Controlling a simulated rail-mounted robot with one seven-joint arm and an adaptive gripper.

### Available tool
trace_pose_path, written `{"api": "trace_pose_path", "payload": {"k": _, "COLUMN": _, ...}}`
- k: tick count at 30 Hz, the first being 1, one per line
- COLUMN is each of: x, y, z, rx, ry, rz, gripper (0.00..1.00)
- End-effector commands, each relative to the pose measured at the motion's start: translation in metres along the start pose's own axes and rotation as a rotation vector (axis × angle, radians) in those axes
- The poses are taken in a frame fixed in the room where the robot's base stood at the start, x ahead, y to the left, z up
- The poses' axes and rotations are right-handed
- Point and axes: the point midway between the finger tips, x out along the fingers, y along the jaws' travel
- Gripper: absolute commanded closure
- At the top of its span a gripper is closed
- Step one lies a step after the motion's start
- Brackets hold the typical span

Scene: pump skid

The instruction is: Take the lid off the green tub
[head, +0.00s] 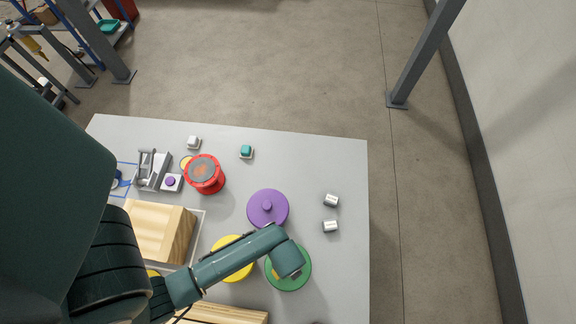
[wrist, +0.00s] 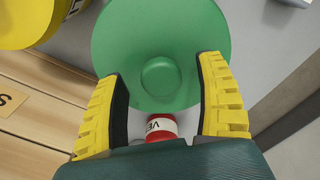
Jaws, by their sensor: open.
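The green lid (wrist: 160,25) is a round disc with a raised round knob (wrist: 160,78) at its centre. In the head view the green lid (head: 299,279) is near the table's front right, partly covered by my arm; the tub's body under it cannot be made out. My gripper (wrist: 161,68) is open, with its yellow, dark-padded fingers on either side of the knob in the wrist view. There are gaps between both fingers and the knob. Their height relative to the knob is hard to tell.
A purple lidded tub (head: 267,205) stands just behind, a yellow one (head: 232,262) left. A red-and-white labelled object (wrist: 155,128) shows between the fingers. Wooden blocks (head: 160,230) lie left; small silver cylinders (head: 330,226) lie right. The table's back right is clear.

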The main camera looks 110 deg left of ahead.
Motion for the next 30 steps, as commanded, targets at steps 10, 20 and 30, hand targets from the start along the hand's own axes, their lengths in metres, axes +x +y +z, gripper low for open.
{"api": "trace_pose_path", "payload": {"k": 10, "x": 0.0025, "y": -0.0009, "z": 0.0, "rx": 0.0, "ry": 0.0, "rz": -0.002, "gripper": 0.49}}
{"api": "trace_pose_path", "payload": {"k": 20, "x": 0.0025, "y": -0.0007, "z": 0.0, "rx": 0.0, "ry": 0.0, "rz": -0.002, "gripper": 1.0}}
{"api": "trace_pose_path", "payload": {"k": 30, "x": -0.0017, "y": -0.0007, "z": 0.0, "rx": 0.0, "ry": 0.0, "rz": -0.002, "gripper": 1.0}}
